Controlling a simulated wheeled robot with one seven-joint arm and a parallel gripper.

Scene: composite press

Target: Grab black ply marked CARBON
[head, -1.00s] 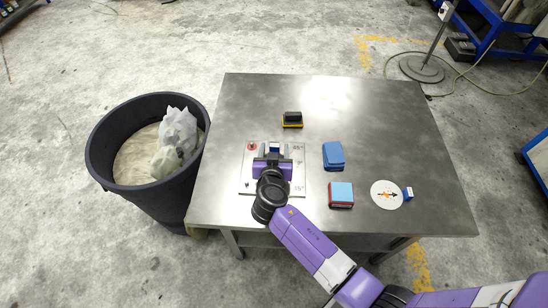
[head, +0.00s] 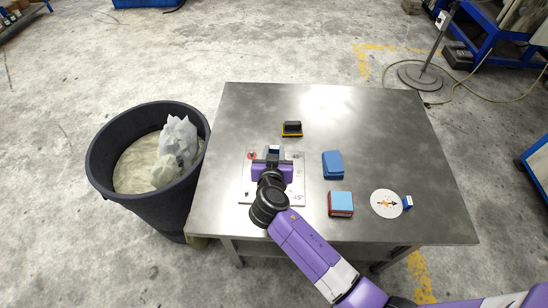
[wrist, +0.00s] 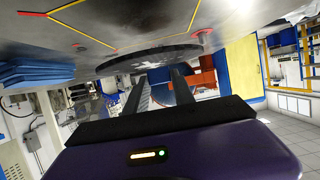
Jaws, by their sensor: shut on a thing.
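A black piece (head: 292,126) sits on a yellow base at the back of the metal table; no lettering is readable on it. My gripper (head: 274,154) is over the white marked plate, left of and nearer than the black piece, and apart from it. In the head view a small blue-and-white thing (head: 274,149) shows between the fingertips. In the wrist view the two fingers (wrist: 160,82) are spaced apart, with a dark disc-like shape (wrist: 150,58) bearing a white mark just beyond them. My gripper hides part of the plate.
A blue stack (head: 333,166) and a red-edged light-blue stack (head: 341,204) lie right of the white plate (head: 297,198). A white disc (head: 385,204) with an arrow lies further right. A dark bin (head: 100,190) stands left of the table (head: 385,125). The back right tabletop is clear.

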